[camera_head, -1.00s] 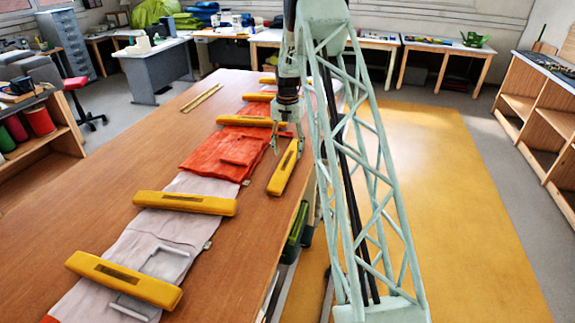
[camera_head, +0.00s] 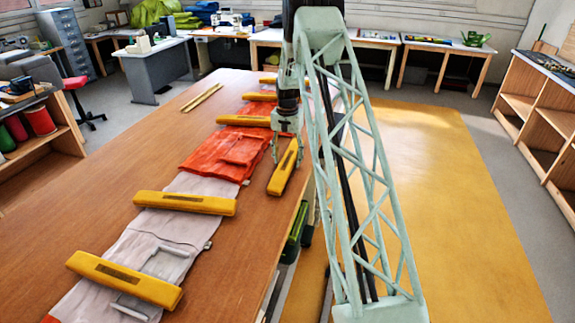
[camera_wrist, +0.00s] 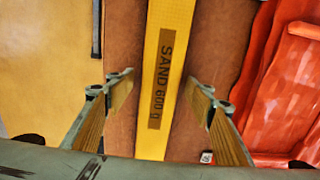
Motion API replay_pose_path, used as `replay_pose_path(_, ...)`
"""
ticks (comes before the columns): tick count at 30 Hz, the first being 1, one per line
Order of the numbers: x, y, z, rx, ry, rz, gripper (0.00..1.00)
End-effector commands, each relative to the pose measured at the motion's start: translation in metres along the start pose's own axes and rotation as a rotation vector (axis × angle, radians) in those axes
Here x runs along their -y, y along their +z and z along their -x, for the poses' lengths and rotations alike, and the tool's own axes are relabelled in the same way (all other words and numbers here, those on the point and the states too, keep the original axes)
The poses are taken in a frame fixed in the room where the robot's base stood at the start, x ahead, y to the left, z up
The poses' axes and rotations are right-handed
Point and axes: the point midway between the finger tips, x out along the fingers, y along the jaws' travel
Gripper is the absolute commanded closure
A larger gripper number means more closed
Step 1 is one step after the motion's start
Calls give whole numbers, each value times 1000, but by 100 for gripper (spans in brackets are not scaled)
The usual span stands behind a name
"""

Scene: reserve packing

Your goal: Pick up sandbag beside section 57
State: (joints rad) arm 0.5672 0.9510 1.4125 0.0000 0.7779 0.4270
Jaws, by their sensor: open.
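The yellow sandbag (camera_head: 284,171) lies lengthwise on the brown table, just right of the red-orange fabric section, near the table's right edge. My gripper (camera_wrist: 160,84) is open, one wood-toned finger on each side of the sandbag with a gap on both sides. In the head view my gripper (camera_head: 287,148) is over the sandbag's far end. No section number 57 can be read.
The red-orange fabric section (camera_head: 215,155) is close on the left, with pale fabric (camera_head: 165,228) nearer. More yellow sandbags (camera_head: 185,203) lie across the strip. The table's right edge is close. Two thin sticks (camera_head: 202,97) lie on bare table to the left.

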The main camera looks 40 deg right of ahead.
Motion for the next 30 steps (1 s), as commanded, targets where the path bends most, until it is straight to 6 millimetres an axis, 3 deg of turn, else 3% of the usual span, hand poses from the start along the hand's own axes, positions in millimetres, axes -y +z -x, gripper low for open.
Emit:
replay_pose_path(3, 0, 0, 0, 0, 0, 0, 51)
replay_pose_path(15, 0, 0, 0, 0, 0, 0, 87)
replay_pose_path(30, 0, -1, 7, -1, -1, 0, 87)
